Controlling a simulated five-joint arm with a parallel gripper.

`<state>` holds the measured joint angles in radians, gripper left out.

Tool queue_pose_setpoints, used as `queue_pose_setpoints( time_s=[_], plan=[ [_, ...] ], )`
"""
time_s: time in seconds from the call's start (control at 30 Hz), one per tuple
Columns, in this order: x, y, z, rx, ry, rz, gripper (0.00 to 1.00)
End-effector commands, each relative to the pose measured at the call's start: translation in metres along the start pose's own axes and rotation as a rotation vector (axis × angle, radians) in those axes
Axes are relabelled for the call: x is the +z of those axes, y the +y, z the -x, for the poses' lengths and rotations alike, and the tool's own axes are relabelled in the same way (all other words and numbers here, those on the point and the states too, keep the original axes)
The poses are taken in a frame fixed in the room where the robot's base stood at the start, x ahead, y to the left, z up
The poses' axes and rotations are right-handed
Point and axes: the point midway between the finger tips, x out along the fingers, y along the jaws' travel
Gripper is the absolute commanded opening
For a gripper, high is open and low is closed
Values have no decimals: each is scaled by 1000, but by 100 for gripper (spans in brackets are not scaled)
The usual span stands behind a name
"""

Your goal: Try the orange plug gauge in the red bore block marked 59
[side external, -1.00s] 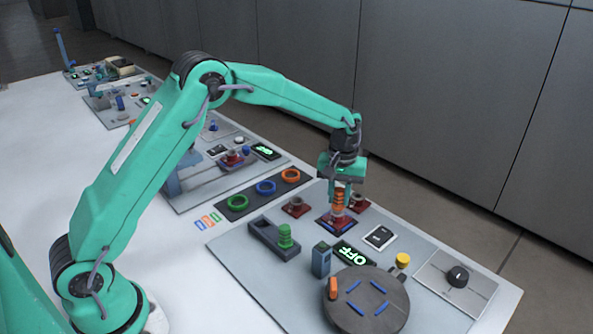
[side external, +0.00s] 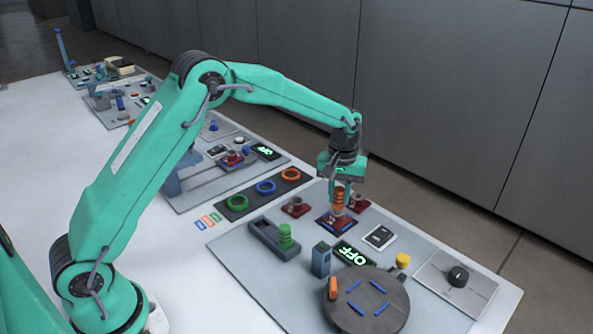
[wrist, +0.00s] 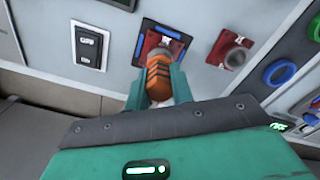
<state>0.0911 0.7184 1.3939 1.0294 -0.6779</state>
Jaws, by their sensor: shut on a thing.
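My gripper (side external: 340,188) is shut on the orange plug gauge (side external: 338,200), which has dark bands and stands about upright. The gauge is right over a red bore block (side external: 336,221) on a dark pad with blue corner marks. In the wrist view the gauge (wrist: 158,76) overlaps that red block (wrist: 150,47), hiding its bore. I cannot tell whether the tip is in the bore or just above it. Two other red bore blocks stand close by, one to the left (side external: 296,206) and one to the right (side external: 360,203). The number 59 cannot be read on any block.
A display reading OFF (side external: 353,254) and a white-framed switch (side external: 380,237) lie near the pad. A green gauge in a grey holder (side external: 263,233), a grey turntable (side external: 366,318) and a yellow-topped button (side external: 403,260) stand nearer. A dark tray (side external: 240,202) holds green, blue and orange rings.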

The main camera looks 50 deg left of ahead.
Motion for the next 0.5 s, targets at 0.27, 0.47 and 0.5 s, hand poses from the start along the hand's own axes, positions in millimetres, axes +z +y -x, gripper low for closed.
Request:
queue_pose_setpoints(
  time_s=[0.27,0.47,0.5],
  plan=[
    [0,0,9,1,1,0,0],
    [0,0,15,1,2,0,0],
    [0,0,16,1,2,0,0]
  ],
)
